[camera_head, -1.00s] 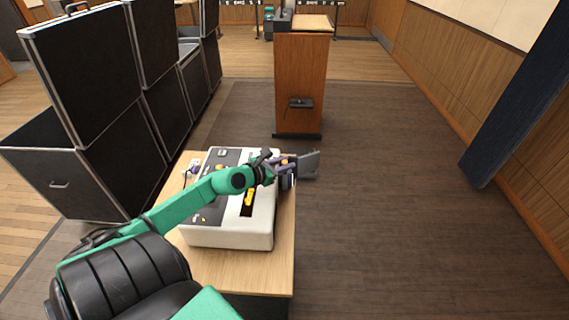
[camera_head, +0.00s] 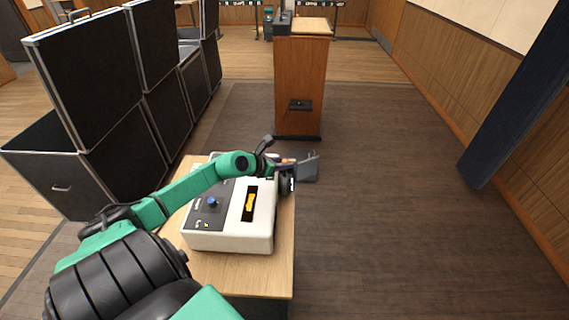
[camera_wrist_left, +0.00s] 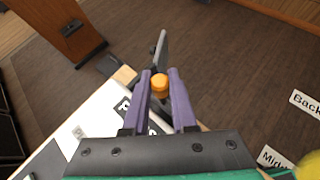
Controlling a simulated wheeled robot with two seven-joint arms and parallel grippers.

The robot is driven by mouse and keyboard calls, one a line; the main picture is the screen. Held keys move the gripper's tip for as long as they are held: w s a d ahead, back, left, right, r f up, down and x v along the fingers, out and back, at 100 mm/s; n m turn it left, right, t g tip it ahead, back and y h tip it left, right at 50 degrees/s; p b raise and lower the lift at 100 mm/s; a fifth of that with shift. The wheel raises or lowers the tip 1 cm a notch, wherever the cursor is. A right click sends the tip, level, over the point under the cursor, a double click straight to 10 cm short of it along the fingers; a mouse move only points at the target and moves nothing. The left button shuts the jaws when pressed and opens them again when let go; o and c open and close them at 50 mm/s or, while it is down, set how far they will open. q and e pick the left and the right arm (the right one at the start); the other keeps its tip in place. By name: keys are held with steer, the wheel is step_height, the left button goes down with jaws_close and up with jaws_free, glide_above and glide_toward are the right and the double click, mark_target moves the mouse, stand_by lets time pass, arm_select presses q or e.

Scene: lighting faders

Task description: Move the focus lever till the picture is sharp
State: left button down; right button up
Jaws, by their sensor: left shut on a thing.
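A white box-shaped console (camera_head: 230,243) with a dark top panel stands on a wooden table. A black window (camera_head: 249,203) in its top shows a yellow shape, too small to judge for sharpness. My left gripper (camera_head: 287,162) is at the console's far right corner. In the left wrist view, its purple fingers (camera_wrist_left: 159,75) are closed around an orange knob (camera_wrist_left: 160,83), which looks like the focus lever's tip. The lever's stem is hidden. My right gripper is not in view.
A blue knob (camera_head: 212,202) is on the console's panel. A grey plate (camera_head: 309,167) sticks out beyond the gripper. White labels, one reading "Back" (camera_wrist_left: 306,103), show in the left wrist view. Black cases (camera_head: 100,80) stand left, a wooden lectern (camera_head: 299,85) ahead. Floor at right is clear.

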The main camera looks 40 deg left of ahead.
arm_select(q)
steer(key=c, duration=0.7)
jaws_free()
steer(key=shift+r, duration=0.1)
steer(key=shift+s+a+r, duration=0.1)
steer(key=shift+s+r, duration=0.05)
steer(key=shift+s, duration=0.3)
steer(key=p+v, duration=0.1)
steer(key=v, duration=1.2)
steer(key=shift+s+r, duration=0.25)
